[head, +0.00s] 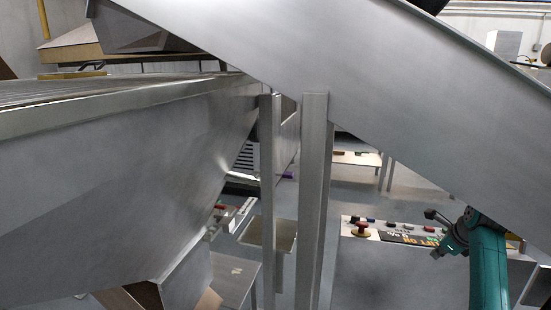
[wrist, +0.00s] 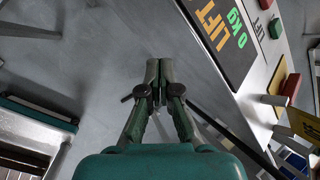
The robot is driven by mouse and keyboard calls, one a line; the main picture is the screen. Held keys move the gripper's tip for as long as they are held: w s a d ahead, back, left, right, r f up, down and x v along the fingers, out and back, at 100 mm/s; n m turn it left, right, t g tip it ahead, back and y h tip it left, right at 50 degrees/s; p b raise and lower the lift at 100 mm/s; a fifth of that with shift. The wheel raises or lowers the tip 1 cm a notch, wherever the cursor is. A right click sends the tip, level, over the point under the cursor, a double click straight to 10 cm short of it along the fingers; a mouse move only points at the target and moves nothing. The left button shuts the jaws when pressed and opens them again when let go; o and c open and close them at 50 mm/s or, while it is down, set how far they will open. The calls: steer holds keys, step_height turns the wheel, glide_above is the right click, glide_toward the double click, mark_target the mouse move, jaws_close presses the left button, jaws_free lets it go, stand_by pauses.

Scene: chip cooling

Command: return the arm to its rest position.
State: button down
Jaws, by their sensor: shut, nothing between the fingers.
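My gripper shows in the wrist view (wrist: 159,68), shut and empty, its two fingertips together above the grey floor. In the head view my gripper (head: 431,214) is at the lower right, at the end of my teal arm. It is in front of a control panel (head: 388,232) with several buttons and coloured markings. In the wrist view the panel's dark sign (wrist: 217,32), with orange and green lettering, lies to the right of the fingers, apart from them.
A large metal chute (head: 420,95) slopes across the upper right, held by a metal post (head: 315,190). A wide metal hopper (head: 120,170) fills the left. A low white table (head: 357,158) stands farther back.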

steer(key=s+a+f+n+t, duration=0.1)
steer(key=s+a+f+n, duration=0.3)
steer(key=f, duration=0.6)
steer(key=s+a+f+n+t, duration=0.15)
steer(key=s+a+f, duration=0.35)
steer(key=f, duration=0.6)
steer(key=s+a+f+n+t+h, duration=0.1)
steer(key=s+a+f+n, duration=0.4)
steer(key=s, duration=0.4)
steer(key=s+a+f+n+t, duration=0.1)
steer(key=s+a+f+n, duration=0.1)
steer(key=s+a+f, duration=0.45)
steer(key=s+a+r+n+t, duration=0.1)
steer(key=s+a+r+n, duration=0.15)
steer(key=s, duration=0.55)
steer(key=s+a+r+n, duration=0.2)
steer(key=s+n, duration=0.1)
steer(key=s, duration=0.5)
steer(key=s+a+r+n+t, duration=0.1)
steer(key=s+a+r+n, duration=0.15)
steer(key=s, duration=0.55)
steer(key=s+a+r+n+t, duration=0.2)
steer(key=s+r+n, duration=0.5)
steer(key=s+r, duration=0.7)
steer(key=shift+a+r+n+y, duration=0.35)
steer(key=shift+r+y, duration=0.05)
steer(key=shift+r, duration=0.4)
